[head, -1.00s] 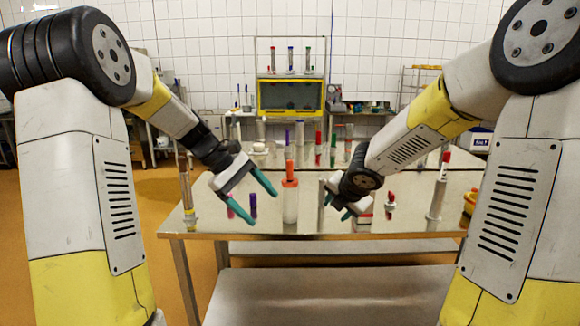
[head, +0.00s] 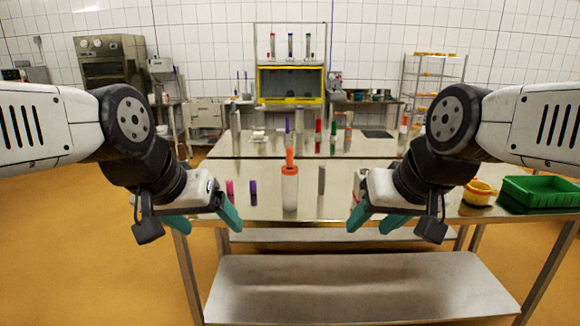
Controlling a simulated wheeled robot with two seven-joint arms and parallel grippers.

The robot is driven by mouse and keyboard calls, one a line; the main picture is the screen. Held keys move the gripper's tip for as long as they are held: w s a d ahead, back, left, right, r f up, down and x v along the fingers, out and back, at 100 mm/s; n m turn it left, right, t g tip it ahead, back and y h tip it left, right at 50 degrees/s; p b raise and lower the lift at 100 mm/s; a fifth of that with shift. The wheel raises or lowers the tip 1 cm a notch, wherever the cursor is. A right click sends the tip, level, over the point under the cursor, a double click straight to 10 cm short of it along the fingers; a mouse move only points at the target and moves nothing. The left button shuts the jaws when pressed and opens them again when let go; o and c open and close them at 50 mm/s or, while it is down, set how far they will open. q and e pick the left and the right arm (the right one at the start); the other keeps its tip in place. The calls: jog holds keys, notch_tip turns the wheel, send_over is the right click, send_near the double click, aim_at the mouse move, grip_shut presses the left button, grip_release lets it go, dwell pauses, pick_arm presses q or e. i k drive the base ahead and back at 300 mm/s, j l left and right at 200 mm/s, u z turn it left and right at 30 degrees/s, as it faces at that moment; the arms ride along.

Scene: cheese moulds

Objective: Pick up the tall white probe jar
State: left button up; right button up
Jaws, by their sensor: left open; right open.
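The tall white probe jar (head: 290,190) stands upright near the front edge of the metal table (head: 330,207), with an orange probe (head: 289,156) sticking up out of its top. My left gripper (head: 222,222) is open and empty, to the left of the jar and apart from it. My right gripper (head: 370,221) is open and empty, to the right of the jar and apart from it. Both grippers are at the table's front edge, nearer the camera than the jar.
Pink (head: 230,190) and purple (head: 253,192) sticks stand left of the jar, and a grey stick (head: 321,180) stands to its right. A yellow container (head: 478,192) and a green crate (head: 548,193) are at the right. Several tubes stand farther back.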

aim_at(289, 176)
jog(key=i+j, duration=0.2)
jog(key=j, duration=0.15)
jog(key=i+j, duration=0.45)
jog(key=j, duration=0.3)
jog(key=l+z, duration=0.05)
